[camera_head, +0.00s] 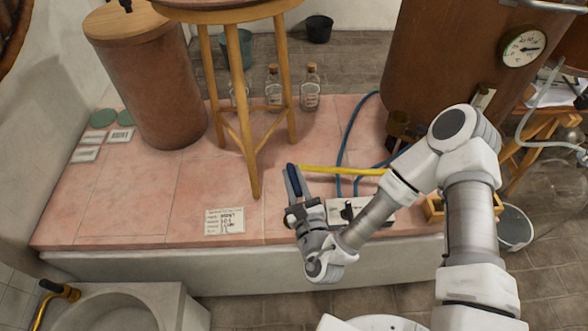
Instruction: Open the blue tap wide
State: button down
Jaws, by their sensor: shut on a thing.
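The blue tap's handle (292,178) is a long dark-blue lever near the front edge of the pink tiled platform. My gripper (297,188) reaches it from the front, and its jaws are shut on this lever. The lever points away from me, tilted slightly left. The jaws and wrist hide its lower end and pivot. Just to its right, a yellow lever (343,170) lies almost level, pointing right. A pale block with dark fittings (346,208) sits beside my wrist, partly hidden by my arm.
A wooden stool (255,175) stands close behind on the platform (130,215). Blue hoses (347,145) run back towards a large brown vessel (430,60) with a gauge. A printed card (225,221) lies left of my gripper. Glass bottles (310,90) stand farther back.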

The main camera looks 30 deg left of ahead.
aim_at(293, 175)
jog(key=shift+f+m+t+h+p, duration=0.1)
jog(key=shift+m+t+h+p, duration=0.3)
jog(key=shift+t+h, duration=0.15)
jog(key=c, duration=0.8)
grip_release()
jog(key=shift+o, duration=0.2)
notch_tip(293, 175, up, 5)
jog(key=shift+p, duration=0.95)
jog(key=w+d+r+p, duration=0.3)
jog(key=d+r, duration=0.3)
jog(key=d, duration=0.5)
jog(key=shift+p, duration=0.4)
jog(key=shift+d, duration=0.1)
